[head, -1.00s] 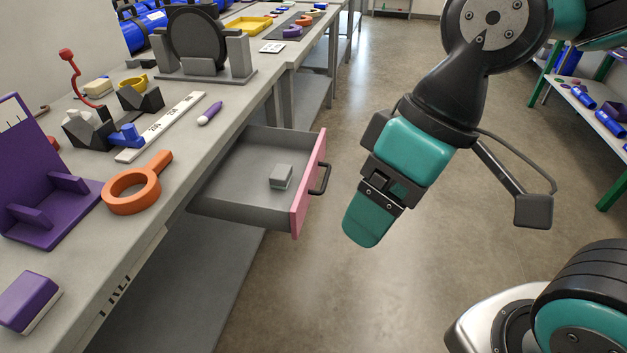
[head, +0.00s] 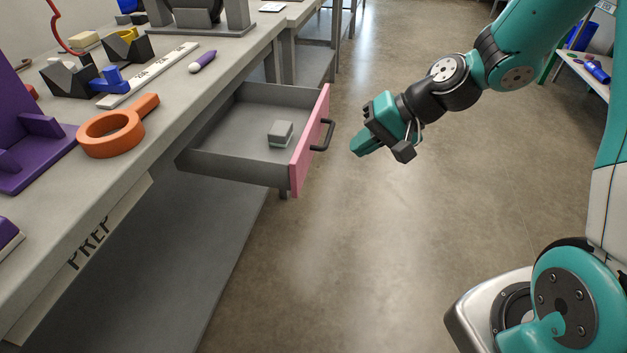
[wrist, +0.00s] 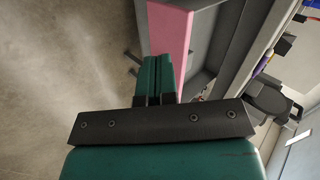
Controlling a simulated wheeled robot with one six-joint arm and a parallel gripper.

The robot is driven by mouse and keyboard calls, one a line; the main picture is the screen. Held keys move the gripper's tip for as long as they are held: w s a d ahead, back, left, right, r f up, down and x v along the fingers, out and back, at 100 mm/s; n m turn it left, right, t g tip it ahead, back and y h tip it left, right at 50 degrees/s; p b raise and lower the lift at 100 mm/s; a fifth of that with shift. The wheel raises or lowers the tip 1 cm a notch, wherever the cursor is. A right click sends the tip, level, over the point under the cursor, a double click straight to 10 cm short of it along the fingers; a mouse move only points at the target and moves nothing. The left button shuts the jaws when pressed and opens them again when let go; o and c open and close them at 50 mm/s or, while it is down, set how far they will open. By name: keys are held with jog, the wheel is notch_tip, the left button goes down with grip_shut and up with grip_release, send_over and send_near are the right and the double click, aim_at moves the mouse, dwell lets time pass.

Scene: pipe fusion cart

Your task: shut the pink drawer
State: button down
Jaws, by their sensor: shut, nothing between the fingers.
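The pink drawer (head: 310,139) is pulled out from under the workbench. It has a pink front panel, a black bar handle (head: 324,135) and grey walls. A small grey block lies inside it (head: 280,133). My gripper (head: 359,148) is shut and empty, in front of the drawer's pink face and to the right of the handle, with a gap between them in the head view. In the wrist view, the shut green fingers (wrist: 158,75) point toward the pink front (wrist: 170,35), and the handle is partly hidden behind them.
The workbench (head: 165,135) holds an orange ring with a handle (head: 108,132), a purple stand (head: 30,145), a blue part (head: 108,82) and a purple-and-white marker (head: 203,62). The floor right of the drawer (head: 400,230) is clear.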

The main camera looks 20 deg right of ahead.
notch_tip(320, 180, down, 4)
jog(key=w+d+m+t, duration=0.1)
jog(key=w+d+m, duration=0.1)
jog(key=d, duration=0.1)
jog(key=b, duration=0.1)
send_near(302, 172)
jog(key=x, duration=0.6)
jog(key=shift+d+f, duration=0.3)
jog(key=shift+f, duration=0.2)
jog(key=shift+w+a, duration=0.2)
jog(key=shift+a, duration=0.2)
